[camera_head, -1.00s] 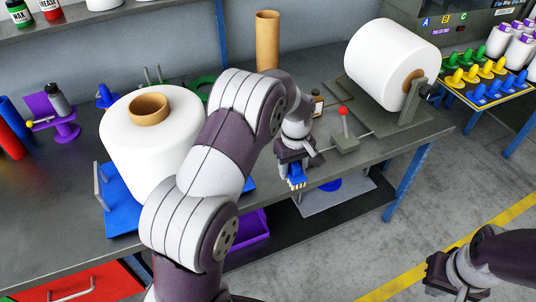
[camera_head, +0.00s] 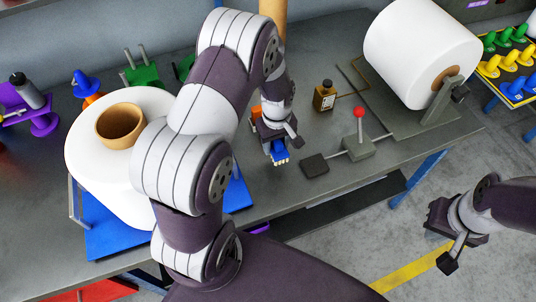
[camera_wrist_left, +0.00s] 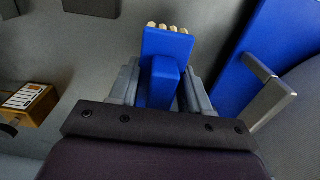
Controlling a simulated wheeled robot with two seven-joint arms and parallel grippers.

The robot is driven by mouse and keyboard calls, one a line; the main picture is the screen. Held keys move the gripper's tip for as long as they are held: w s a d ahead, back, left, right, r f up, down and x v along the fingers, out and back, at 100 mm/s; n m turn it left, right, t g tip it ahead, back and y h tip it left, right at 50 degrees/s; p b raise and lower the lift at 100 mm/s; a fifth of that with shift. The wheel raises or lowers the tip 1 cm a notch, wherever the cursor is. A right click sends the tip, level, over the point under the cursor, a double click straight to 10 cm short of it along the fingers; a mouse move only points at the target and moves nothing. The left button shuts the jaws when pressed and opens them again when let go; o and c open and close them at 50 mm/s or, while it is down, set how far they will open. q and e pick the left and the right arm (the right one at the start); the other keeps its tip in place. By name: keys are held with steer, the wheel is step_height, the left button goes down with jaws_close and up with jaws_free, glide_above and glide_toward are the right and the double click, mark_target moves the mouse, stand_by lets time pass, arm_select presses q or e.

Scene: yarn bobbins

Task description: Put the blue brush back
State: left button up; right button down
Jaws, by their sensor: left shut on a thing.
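My left gripper (camera_head: 274,143) is shut on the blue brush (camera_head: 280,153). In the head view it is near the front edge of the workbench, right of the large white bobbin on the blue tray (camera_head: 120,240). In the left wrist view the blue brush (camera_wrist_left: 166,48) sits between the two grey fingers, its pale bristle tips pointing to the top of the picture. Bare grey bench top shows beyond it. My right gripper (camera_head: 434,216) is at the right, off the bench and over the floor; its fingers are too small to read.
A second white bobbin (camera_head: 418,50) lies on a stand at the back right. An amber bottle (camera_head: 324,97) and a red-knobbed lever (camera_head: 359,130) stand right of my left gripper. The blue tray's grey handle (camera_wrist_left: 270,104) is close by in the wrist view.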

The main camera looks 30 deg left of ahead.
mark_target(268, 166)
arm_select(q)
steer(key=shift+s+a+f, duration=0.75)
steer(key=shift+s+f, duration=0.2)
steer(key=shift+f, duration=0.1)
steer(key=f, duration=0.3)
steer(key=shift+s+d+f+p, duration=0.1)
steer(key=shift+s+f+p, duration=0.1)
steer(key=shift+f+p, duration=0.15)
steer(key=shift+w+f, duration=0.1)
steer(key=shift+f, duration=0.3)
steer(key=o, duration=1)
step_height(268, 166, up, 12)
steer(key=s+d+r+m, duration=0.1)
steer(key=s+r+m, duration=0.1)
steer(key=s+m, duration=0.1)
steer(key=s+d+r+m, duration=0.2)
steer(key=s+r+m, duration=0.1)
steer(key=s+d+r+m+t, duration=0.1)
steer(key=s+d+r+m, duration=0.1)
steer(key=m, duration=0.2)
steer(key=shift+s+d+r+b, duration=0.1)
steer(key=shift+s+r+b, duration=0.15)
steer(key=shift+s+b, duration=0.15)
